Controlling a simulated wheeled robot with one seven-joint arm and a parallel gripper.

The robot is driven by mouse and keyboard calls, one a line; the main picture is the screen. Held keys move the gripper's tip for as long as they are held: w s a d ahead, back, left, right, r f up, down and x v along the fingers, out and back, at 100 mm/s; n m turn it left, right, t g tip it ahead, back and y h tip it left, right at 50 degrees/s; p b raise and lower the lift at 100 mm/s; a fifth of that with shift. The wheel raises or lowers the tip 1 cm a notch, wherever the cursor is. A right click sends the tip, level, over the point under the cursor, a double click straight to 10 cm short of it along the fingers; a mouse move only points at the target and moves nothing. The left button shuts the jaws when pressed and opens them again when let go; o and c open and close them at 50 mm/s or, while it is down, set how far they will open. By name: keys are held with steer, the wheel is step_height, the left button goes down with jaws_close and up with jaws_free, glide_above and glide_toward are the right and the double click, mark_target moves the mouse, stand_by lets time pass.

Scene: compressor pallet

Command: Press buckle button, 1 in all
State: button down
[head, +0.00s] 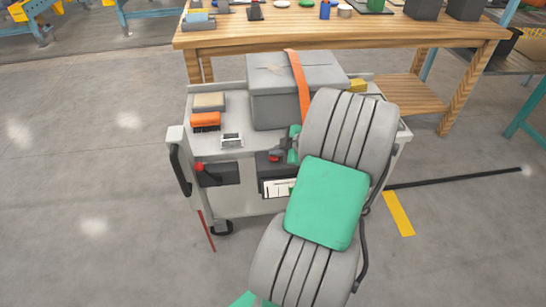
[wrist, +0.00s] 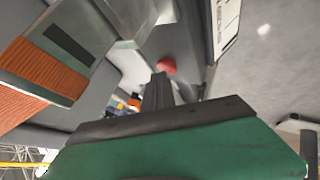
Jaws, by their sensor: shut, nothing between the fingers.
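The orange strap (head: 299,84) runs over a grey case (head: 270,75) on the cart. In the wrist view the strap (wrist: 45,85) ends at a metal plate with a dark slot. My arm hides the right part of the cart front.
The grey cart (head: 188,132) carries an orange item (head: 205,120), a small metal-framed piece (head: 231,140) and a yellow block (head: 357,85). A wooden bench (head: 340,34) with several items stands behind. The floor left of the cart is clear.

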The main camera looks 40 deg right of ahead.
mark_target(276, 158)
steer(key=shift+f, duration=0.15)
stand_by(0.4)
steer(key=shift+r+p, duration=0.3)
steer(key=shift+r, duration=0.65)
steer(key=shift+r+p, duration=1.25)
steer(key=shift+r, duration=1.25)
